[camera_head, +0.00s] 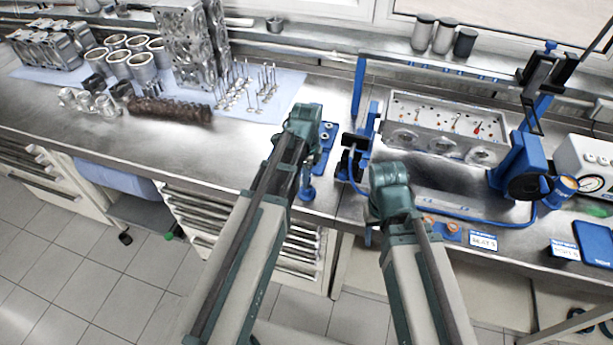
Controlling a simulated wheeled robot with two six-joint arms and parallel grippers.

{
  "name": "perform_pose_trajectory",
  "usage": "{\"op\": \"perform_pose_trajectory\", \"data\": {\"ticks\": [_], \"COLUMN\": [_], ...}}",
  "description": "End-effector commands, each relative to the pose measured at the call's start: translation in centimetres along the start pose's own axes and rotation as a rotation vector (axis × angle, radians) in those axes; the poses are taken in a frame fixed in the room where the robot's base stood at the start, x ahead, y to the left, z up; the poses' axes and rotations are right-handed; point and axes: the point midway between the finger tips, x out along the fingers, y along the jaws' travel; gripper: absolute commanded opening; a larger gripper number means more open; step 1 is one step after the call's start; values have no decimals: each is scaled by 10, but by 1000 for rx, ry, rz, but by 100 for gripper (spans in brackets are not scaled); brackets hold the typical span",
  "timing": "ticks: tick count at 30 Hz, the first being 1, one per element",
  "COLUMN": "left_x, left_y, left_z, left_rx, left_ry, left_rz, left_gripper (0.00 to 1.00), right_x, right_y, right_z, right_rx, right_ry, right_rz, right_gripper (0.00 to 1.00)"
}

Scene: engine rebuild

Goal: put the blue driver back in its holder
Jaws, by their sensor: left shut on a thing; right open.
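My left gripper (303,117) is over the bench, right of the blue mat with the engine parts. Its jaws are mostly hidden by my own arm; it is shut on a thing. A small blue upright piece (308,186), which looks like the blue driver, shows just below it near the bench's front edge; the contact is hidden. A blue plate with round sockets (326,143), perhaps the holder, lies just right of the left gripper. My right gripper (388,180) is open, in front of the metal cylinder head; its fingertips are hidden.
A grey cylinder head (435,140) sits in a blue stand (517,165) at right. A blue hose runs along the right front edge. Bare bench lies left of my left arm.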

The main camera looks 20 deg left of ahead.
Motion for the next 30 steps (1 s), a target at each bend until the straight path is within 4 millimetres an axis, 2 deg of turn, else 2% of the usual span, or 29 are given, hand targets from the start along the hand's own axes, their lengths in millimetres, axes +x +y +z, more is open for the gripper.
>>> {"op": "perform_pose_trajectory", "data": {"ticks": [9, 10, 15, 25, 30], "left_x": [1, 1, 1, 0, -7], "left_y": [0, 0, 0, 0, 0], "left_z": [0, 0, 0, 0, 0], "left_rx": [0, 0, 0, 0, 0], "left_ry": [0, 0, 0, 0, 0], "left_rz": [0, 0, 0, 0, 0], "left_gripper": [0, 38, 68, 68, 68], "right_x": [1, 1, 1, 0, -7], "right_y": [0, 0, 0, 0, 1], "right_z": [0, 0, 0, 0, 0], "right_rx": [0, 0, 0, 1, 1], "right_ry": [0, 0, 0, 0, 0], "right_rz": [0, 0, 0, 0, 0], "right_gripper": [52, 52, 52, 52, 52]}}
